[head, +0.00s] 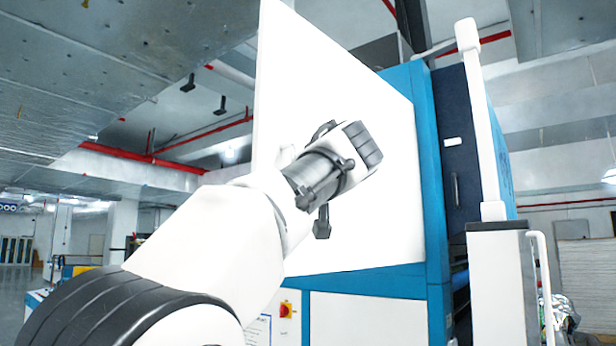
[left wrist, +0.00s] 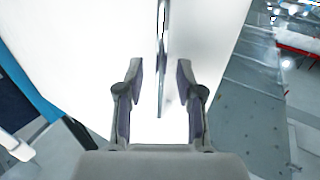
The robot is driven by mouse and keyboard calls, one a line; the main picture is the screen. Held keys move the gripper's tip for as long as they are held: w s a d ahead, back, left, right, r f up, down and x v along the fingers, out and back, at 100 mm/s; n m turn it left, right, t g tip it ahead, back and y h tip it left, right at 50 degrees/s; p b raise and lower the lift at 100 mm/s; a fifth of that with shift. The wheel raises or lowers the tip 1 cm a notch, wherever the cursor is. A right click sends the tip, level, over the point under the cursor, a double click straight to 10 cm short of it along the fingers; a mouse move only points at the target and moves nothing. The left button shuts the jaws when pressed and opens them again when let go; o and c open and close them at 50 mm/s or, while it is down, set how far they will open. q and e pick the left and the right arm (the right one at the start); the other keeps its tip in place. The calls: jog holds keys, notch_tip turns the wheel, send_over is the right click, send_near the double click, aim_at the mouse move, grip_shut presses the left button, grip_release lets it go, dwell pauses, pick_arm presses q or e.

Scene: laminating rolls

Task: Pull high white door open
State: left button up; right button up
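The high white door (head: 385,200) is a tall flat white panel beside a blue frame, and it fills much of the left wrist view (left wrist: 90,50). I cannot tell whether it stands ajar. A thin grey bar handle (left wrist: 161,60) runs along the door in the left wrist view. My left gripper (left wrist: 160,80) is open, with one finger on each side of the handle's end and gaps visible. In the head view, my left gripper (head: 320,178) is in front of the door, and my arm hides the handle. My right gripper is in neither view.
The blue machine frame (head: 430,170) borders the door on the right, with a dark panel (head: 456,150) beyond it. A white post (head: 480,120) stands farther right. A red switch (head: 285,309) sits below the door. Open floor (head: 12,295) shows at far left.

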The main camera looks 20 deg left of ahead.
pick_arm(q)
jog(key=v, duration=1)
jog(key=shift+s+r, duration=0.1)
jog(key=shift+r, duration=0.15)
